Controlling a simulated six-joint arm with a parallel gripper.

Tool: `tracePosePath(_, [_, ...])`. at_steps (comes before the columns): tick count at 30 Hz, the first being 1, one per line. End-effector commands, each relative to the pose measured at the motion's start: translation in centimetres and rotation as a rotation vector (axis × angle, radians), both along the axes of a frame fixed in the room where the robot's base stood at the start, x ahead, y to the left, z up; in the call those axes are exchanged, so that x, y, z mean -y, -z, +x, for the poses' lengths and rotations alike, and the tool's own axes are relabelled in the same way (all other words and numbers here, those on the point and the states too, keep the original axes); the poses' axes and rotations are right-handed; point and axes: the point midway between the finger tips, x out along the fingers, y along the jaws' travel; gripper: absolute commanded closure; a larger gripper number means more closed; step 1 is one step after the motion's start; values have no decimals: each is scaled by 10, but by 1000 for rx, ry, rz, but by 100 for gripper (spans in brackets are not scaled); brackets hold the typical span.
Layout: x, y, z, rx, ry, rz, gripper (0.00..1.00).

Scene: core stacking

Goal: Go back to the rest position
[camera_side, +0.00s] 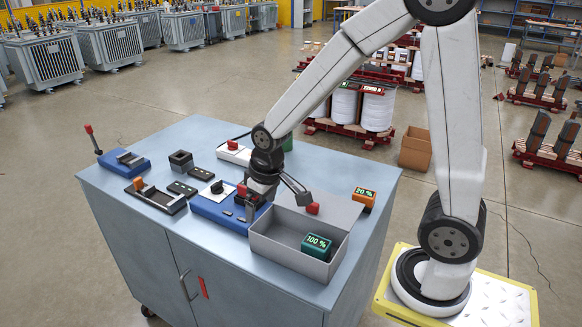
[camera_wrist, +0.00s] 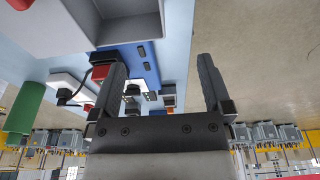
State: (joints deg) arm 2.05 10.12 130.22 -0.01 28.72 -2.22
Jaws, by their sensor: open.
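My gripper (camera_side: 262,192) is above the workbench in the side view, over the blue fixture and beside the grey bin's left end. In the wrist view its two dark fingers (camera_wrist: 160,75) stand wide apart with nothing between them. The gripper partly hides the blue fixture (camera_side: 208,207) in the side view, and I cannot tell the exact gap between them. My arm reaches over the bench from its base at the right.
The grey bin (camera_side: 275,262) holds a green-display block (camera_side: 317,246) marked 100%. An orange block (camera_side: 364,197) marked 20% sits behind it. Other fixtures, including a blue one (camera_side: 124,161), stand left.

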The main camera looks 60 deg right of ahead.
Motion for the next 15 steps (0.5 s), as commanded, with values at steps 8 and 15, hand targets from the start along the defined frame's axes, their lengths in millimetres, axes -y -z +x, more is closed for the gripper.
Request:
tracePosePath(8, [-11, 10, -60, 33, 1, 5, 0])
tracePosePath(15, [-13, 14, -77, 41, 2, 8, 0])
